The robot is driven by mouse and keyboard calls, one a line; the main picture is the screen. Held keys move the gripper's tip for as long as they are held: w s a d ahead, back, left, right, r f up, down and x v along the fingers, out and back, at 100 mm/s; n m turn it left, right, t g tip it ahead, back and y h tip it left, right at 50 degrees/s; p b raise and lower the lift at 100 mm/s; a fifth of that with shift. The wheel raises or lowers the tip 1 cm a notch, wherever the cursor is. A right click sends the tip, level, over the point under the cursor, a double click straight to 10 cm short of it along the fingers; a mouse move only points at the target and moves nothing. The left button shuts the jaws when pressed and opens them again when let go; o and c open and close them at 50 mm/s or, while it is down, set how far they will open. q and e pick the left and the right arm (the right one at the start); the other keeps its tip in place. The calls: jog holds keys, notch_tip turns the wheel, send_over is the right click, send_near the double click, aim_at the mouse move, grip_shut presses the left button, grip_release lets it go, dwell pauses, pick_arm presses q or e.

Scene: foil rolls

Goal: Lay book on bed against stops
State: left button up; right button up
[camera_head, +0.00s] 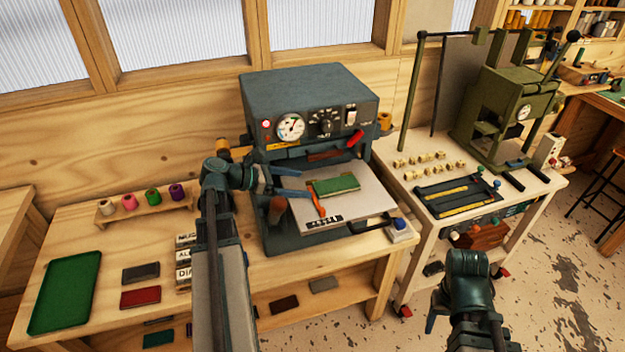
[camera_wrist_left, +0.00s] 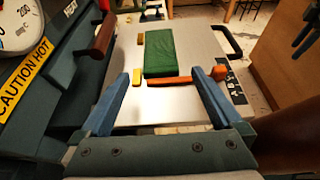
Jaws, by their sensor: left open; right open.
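A green book (camera_head: 337,186) lies flat on the pale metal bed (camera_head: 368,202) of the grey press. In the left wrist view, the book (camera_wrist_left: 167,50) lies beyond an orange bar (camera_wrist_left: 185,80) and a small yellow block (camera_wrist_left: 137,78); another yellowish block (camera_wrist_left: 140,38) is at its left side. The book's near edge is close to the bar; I cannot tell if they touch. My left gripper (camera_head: 308,184) is open over the bed, its blue fingers short of the book and empty. My right gripper (camera_head: 466,302) is open and empty, low in front of the right-hand bench.
A green tray (camera_head: 65,290), books and thread spools stand at left. A second bench with a green press (camera_head: 505,110) stands at right.

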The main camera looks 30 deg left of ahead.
pick_arm(q)
jog(key=shift+p+v, duration=0.6)
jog(key=shift+v, duration=1.8)
